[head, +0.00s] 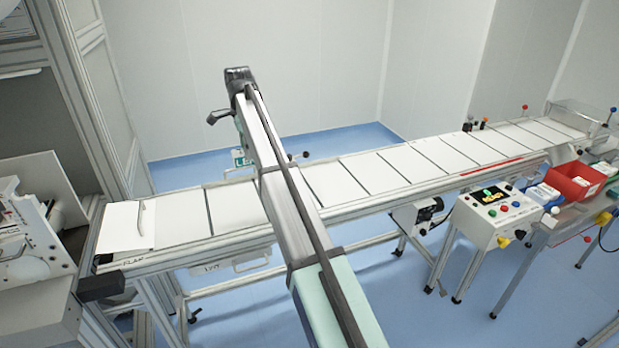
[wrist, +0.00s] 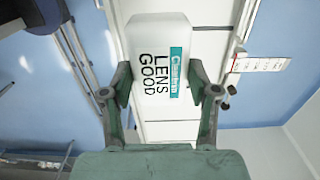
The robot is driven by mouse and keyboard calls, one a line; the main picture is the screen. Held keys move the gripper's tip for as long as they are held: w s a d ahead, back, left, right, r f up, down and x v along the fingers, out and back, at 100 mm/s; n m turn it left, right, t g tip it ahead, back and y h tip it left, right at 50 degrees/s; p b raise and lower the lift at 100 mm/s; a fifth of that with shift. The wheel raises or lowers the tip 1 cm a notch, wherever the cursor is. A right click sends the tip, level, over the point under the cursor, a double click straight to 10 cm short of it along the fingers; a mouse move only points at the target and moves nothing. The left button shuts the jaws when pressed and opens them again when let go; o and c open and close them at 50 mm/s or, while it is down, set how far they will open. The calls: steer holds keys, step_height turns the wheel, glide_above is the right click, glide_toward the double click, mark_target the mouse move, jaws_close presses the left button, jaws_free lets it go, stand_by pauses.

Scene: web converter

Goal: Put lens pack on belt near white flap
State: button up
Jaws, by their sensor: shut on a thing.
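The lens pack (wrist: 150,35) is white with black "LENS GOOD" lettering and a teal stripe. In the wrist view it sits between the fingers of my gripper (wrist: 161,85), which is shut on its sides. White belt panels show behind it; the gap to them cannot be told. The belt (head: 235,207) is a long row of white panels with dark seams. The white flap (head: 124,227) is at its left end, above a "FLAP" label. In the head view, my arm crosses over the belt right of the flap, and the fingers are not clear there.
A grey machine (head: 30,250) stands left of the flap. A control box (head: 495,215) stands in front of the belt. A red bin (head: 574,182) and blue bins are at the far right. The belt panels beside the flap look clear.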

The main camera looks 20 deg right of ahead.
step_height(320, 180, down, 19)
steer(key=p, duration=0.4)
steer(key=shift+f+p, duration=0.1)
steer(key=shift+p, duration=0.3)
steer(key=shift+f, duration=0.15)
steer(key=o, duration=1.3)
steer(key=shift+c, duration=0.2)
step_height(320, 180, up, 12)
steer(key=b, duration=0.3)
